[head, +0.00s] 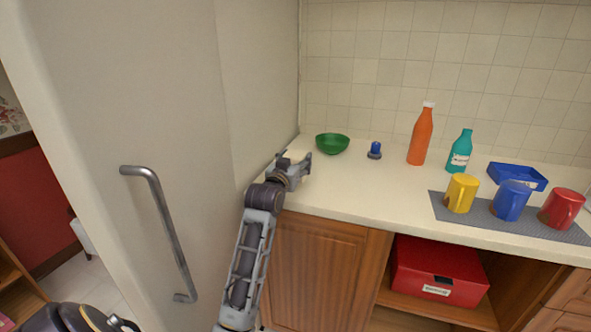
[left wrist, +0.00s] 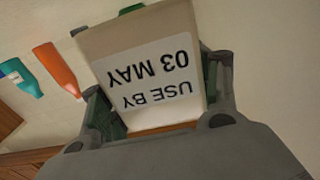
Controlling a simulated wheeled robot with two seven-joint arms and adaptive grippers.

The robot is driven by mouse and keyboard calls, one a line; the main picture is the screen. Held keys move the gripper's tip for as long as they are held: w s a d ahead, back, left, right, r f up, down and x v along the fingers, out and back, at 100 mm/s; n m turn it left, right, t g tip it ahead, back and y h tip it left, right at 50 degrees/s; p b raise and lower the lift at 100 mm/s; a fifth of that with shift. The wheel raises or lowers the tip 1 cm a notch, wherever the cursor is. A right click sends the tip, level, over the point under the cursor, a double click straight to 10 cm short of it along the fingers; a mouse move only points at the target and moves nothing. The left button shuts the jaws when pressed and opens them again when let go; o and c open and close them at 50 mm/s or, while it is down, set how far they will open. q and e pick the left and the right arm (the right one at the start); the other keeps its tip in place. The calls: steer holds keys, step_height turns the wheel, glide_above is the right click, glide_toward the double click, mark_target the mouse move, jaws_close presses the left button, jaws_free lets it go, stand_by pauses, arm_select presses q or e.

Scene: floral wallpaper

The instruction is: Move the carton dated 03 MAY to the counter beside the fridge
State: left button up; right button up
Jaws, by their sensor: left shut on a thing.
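The carton (left wrist: 145,75) fills the middle of the left wrist view. It is pale, and its white label reads "USE BY 03 MAY", upside down in that view. My left gripper (head: 299,167) is shut on the carton, one finger on each side. In the head view only a small pale part of the carton (head: 295,155) shows beside the gripper. They are at the left end of the counter (head: 340,188), close to the fridge (head: 180,80). I cannot tell whether the carton's base touches the counter. My right gripper is not in view.
A green bowl (head: 332,143) stands just behind the gripper. A small blue item (head: 375,150), an orange bottle (head: 420,135) and a teal bottle (head: 460,152) stand further right. Yellow (head: 461,193), blue (head: 510,201) and red (head: 560,208) mugs stand on a grey mat. The front-left counter is clear.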

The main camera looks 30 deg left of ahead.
arm_select(q)
steer(key=shift+f, duration=1.05)
steer(key=shift+f+b, duration=0.2)
steer(key=shift+b, duration=0.1)
steer(key=shift+f, duration=0.1)
steer(key=o, duration=1.2)
steer(key=shift+c, duration=0.2)
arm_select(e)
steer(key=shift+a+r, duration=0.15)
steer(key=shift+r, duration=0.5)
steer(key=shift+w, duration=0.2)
arm_select(q)
steer(key=shift+s, duration=0.1)
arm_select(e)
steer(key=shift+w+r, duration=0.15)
